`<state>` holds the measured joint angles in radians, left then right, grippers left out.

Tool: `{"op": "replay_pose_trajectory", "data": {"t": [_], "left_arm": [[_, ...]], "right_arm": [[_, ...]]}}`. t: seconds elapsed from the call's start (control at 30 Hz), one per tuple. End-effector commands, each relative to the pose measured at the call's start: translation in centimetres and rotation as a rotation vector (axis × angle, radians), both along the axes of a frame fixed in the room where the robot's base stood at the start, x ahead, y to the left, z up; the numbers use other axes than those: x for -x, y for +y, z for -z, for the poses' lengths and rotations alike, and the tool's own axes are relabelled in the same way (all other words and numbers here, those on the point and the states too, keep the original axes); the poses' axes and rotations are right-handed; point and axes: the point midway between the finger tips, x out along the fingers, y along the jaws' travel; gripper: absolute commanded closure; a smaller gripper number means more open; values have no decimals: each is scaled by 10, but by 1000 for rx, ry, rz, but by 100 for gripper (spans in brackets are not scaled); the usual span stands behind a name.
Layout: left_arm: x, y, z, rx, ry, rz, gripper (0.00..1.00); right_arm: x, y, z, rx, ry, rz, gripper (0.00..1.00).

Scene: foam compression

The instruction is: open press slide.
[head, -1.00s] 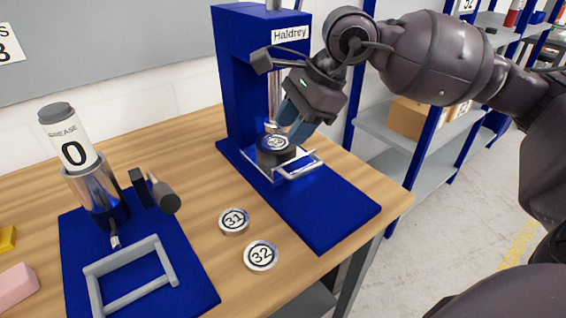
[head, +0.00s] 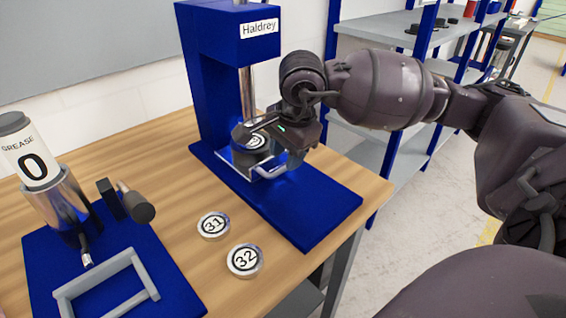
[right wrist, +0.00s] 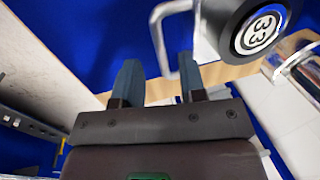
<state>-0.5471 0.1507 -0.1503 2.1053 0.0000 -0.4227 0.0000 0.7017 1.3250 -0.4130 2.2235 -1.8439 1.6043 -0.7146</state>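The blue press (head: 205,95) labelled Haldrey stands on the wooden table with its wide base plate. Its metal press slide (head: 230,160) sits at the foot of the column. A dark round piece with a disc marked 33 (right wrist: 262,32) is on the slide. The slide's handle (head: 270,174) is a bent bar at the front; it also shows in the right wrist view (right wrist: 160,45). My right gripper (head: 285,165) is low beside the handle. Its two fingers (right wrist: 160,80) are apart, with the handle bar close to their tips; contact is unclear. My left gripper is not in view.
Metal discs 31 (head: 213,225) and 32 (head: 245,261) lie on the table (head: 190,260) left of the press base. A grease station (head: 45,190) on a blue plate with a grey frame stands at the left. Shelving (head: 380,155) is behind my right arm.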

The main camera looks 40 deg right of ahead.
Motion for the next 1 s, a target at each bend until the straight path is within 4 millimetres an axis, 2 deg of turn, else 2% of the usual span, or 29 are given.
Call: {"op": "replay_pose_trajectory", "data": {"t": [0.03,0.2,0.6,0.83,0.87,1.0], "left_arm": [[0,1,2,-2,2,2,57],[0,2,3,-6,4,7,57],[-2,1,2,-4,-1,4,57],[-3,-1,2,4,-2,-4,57],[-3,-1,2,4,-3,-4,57],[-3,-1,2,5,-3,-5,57]], "right_arm": [[-2,0,9,-1,2,1,62],[-4,0,23,0,2,0,62],[-6,0,27,0,-1,0,62],[-6,0,27,0,-1,0,97],[-6,0,27,0,-1,0,100],[-6,0,27,0,-1,0,100]]}}
